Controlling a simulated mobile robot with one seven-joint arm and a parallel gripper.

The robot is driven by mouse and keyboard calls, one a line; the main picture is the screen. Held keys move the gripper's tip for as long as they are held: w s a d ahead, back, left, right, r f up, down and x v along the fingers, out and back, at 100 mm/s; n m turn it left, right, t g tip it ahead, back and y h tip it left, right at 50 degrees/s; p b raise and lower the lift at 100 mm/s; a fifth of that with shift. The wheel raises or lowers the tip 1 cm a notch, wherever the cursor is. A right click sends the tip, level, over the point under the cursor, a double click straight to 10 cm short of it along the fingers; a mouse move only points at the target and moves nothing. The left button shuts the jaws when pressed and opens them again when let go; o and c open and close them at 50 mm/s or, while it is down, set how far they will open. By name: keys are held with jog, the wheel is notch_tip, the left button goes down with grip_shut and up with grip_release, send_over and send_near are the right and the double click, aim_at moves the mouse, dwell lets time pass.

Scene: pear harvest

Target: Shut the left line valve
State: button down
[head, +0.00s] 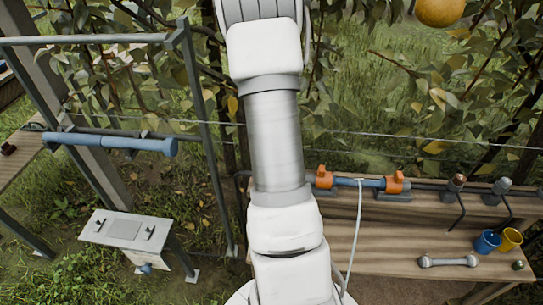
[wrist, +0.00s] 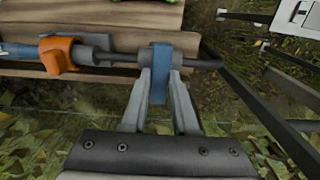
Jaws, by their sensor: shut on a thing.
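In the wrist view, a blue valve lever (wrist: 159,92) sits on a dark pipe (wrist: 120,58) that runs along the edge of the wooden bench. The lever points crosswise to the pipe in this picture. My gripper (wrist: 160,76) has one grey finger on each side of the lever and is shut on it. An orange fitting (wrist: 60,54) is on the same pipe to the left, apart from the gripper. In the head view, my arm hides the gripper and the lever; two orange fittings (head: 323,179) (head: 396,182) show to its right.
The bench (head: 390,240) holds a wrench (head: 447,261), a blue cup (head: 487,242) and a yellow cup (head: 510,239). A pale hose (head: 356,235) hangs from the pipe. A metal frame (head: 205,130) with a blue tube (head: 110,143) stands left. Foliage and wires are behind the bench.

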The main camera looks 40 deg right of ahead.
dwell(0.4)
jog(key=c, duration=0.7)
grip_release()
notch_tip(320, 180, up, 17)
jog(key=p, duration=0.3)
jog(key=shift+r, duration=0.2)
jog(key=s+a+r+n+t+p, duration=0.2)
jog(key=s+a+r+n+p, duration=0.15)
jog(key=a+r, duration=0.65)
jog(key=s+a+r+n+t+p, duration=0.2)
jog(key=a+r+n, duration=0.3)
jog(key=a, duration=0.9)
jog(key=shift+n+t, duration=0.8)
jog(key=shift+n, duration=0.15)
jog(key=s+a, duration=0.2)
jog(key=s+a+r, duration=0.1)
jog(key=s+a, duration=0.1)
jog(key=s+a+r+p, duration=0.1)
jog(key=s+a, duration=0.1)
jog(key=shift+s, duration=0.1)
